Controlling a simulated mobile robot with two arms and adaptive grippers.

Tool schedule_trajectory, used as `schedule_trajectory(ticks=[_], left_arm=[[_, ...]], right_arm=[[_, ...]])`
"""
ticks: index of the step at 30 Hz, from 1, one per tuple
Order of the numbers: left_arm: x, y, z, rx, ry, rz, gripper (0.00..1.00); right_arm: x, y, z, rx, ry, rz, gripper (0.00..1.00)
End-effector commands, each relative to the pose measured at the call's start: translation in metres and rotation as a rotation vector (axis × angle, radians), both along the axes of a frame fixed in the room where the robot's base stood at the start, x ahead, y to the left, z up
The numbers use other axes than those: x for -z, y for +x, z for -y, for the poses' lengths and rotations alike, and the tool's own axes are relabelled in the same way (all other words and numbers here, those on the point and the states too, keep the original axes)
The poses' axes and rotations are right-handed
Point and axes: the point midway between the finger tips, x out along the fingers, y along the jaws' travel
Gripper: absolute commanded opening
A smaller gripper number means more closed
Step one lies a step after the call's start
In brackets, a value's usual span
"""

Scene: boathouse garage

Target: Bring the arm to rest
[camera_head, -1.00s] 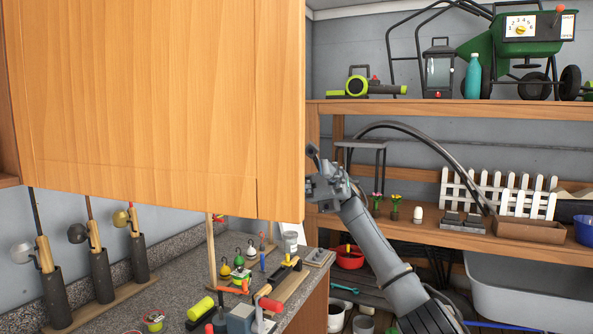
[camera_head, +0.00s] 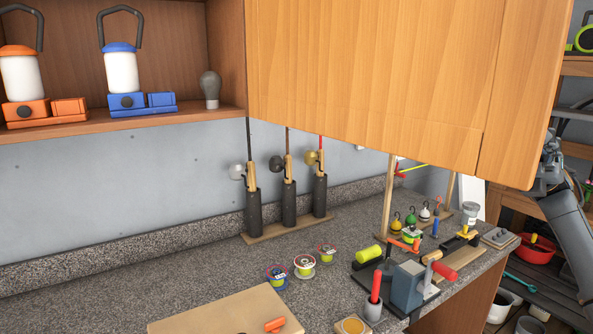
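My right arm shows at the right edge of the head view, grey and angled up from the lower right. Its gripper (camera_head: 552,165) is beside the right end of the wooden wall cabinet (camera_head: 400,75), partly hidden by it. The gripper is small and dark here, and I cannot tell whether its fingers are open or shut. I see nothing held in it. My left arm and gripper are out of view.
A speckled counter (camera_head: 210,300) runs below the cabinet, holding several fishing rods in a stand, line spools, a vise (camera_head: 408,285) and a wooden board (camera_head: 225,312). Orange (camera_head: 22,75) and blue (camera_head: 120,72) lanterns stand on the open shelf. A red bowl (camera_head: 535,250) sits lower right.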

Motion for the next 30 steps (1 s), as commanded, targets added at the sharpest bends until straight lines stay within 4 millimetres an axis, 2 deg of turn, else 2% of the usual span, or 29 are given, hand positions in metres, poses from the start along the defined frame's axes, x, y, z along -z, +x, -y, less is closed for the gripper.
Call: schedule_trajectory(ticks=[3, 8, 12, 14, 18, 22, 25, 29, 30], left_arm=[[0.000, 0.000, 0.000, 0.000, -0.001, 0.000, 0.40], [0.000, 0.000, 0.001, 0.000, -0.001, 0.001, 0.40], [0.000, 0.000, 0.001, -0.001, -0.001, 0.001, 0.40], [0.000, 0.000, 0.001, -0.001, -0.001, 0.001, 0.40], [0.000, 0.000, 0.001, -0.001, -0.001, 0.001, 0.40], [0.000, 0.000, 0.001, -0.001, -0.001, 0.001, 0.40], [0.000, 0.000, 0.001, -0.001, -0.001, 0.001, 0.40], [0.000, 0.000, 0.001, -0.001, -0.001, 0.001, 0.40], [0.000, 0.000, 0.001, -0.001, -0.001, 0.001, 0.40]], right_arm=[[0.019, 0.036, -0.032, 0.028, 0.089, -0.212, 0.55], [0.056, 0.088, -0.068, 0.094, 0.229, -0.547, 0.55], [0.104, 0.125, -0.090, 0.159, 0.349, -0.851, 0.55], [0.129, 0.137, -0.097, 0.190, 0.399, -0.983, 0.55], [0.198, 0.155, -0.109, 0.271, 0.512, -1.296, 0.55], [0.270, 0.154, -0.114, 0.355, 0.616, -1.588, 0.55], [0.330, 0.140, -0.117, 0.429, 0.693, -1.815, 0.55], [0.406, 0.103, -0.118, 0.541, 0.792, -2.109, 0.55], [0.428, 0.087, -0.118, 0.578, 0.821, -2.199, 0.55]])
